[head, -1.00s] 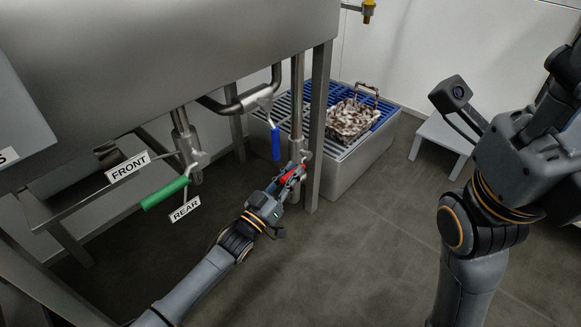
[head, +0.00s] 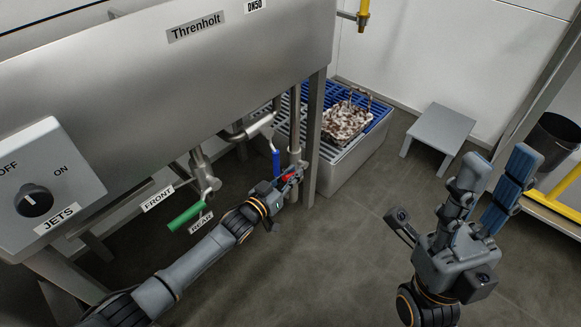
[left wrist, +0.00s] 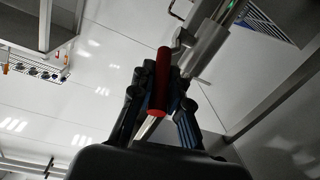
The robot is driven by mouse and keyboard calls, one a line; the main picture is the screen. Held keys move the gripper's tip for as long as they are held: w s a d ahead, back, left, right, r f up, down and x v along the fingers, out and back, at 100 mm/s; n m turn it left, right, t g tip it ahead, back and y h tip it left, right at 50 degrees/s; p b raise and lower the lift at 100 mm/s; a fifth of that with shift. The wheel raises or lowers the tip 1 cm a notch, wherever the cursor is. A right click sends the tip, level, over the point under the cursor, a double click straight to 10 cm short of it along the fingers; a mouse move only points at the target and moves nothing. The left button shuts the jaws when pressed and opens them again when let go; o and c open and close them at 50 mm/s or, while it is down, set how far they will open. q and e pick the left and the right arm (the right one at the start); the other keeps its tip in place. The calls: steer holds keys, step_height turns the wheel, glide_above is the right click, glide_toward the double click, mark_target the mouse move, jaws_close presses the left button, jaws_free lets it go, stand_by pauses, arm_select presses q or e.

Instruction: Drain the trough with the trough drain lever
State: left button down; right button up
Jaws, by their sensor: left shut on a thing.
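A red lever (head: 288,177) sits on a vertical pipe under the steel tank, near the tank's right leg. My left gripper (head: 284,181) is at this lever, its fingers shut around it. In the left wrist view the red handle (left wrist: 163,80) lies between the fingers of the left gripper (left wrist: 160,112). A green lever (head: 187,217) hangs left of it beside the FRONT and REAR labels. A blue lever (head: 276,163) hangs just left of the red one. Which lever is the trough drain cannot be read. My right gripper (head: 490,190) is raised at the right, open and empty.
The steel tank (head: 150,80) overhangs the levers, with a JETS knob box (head: 60,185) at left. A floor trough with a blue grate (head: 377,117) holds a dirty basket (head: 346,124). A grey stool (head: 440,132) stands right. The middle floor is clear.

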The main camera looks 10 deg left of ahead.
arm_select(q)
steer(key=shift+w+r+p, duration=0.1)
steer(key=shift+r+p, duration=0.2)
steer(key=shift+r, duration=0.2)
steer(key=shift+d+f+g, duration=0.1)
steer(key=shift+f+g, duration=0.1)
steer(key=shift+g, duration=0.1)
steer(key=c, duration=1.3)
jaws_free()
steer(key=v, duration=1.2)
steer(key=shift+d, duration=0.1)
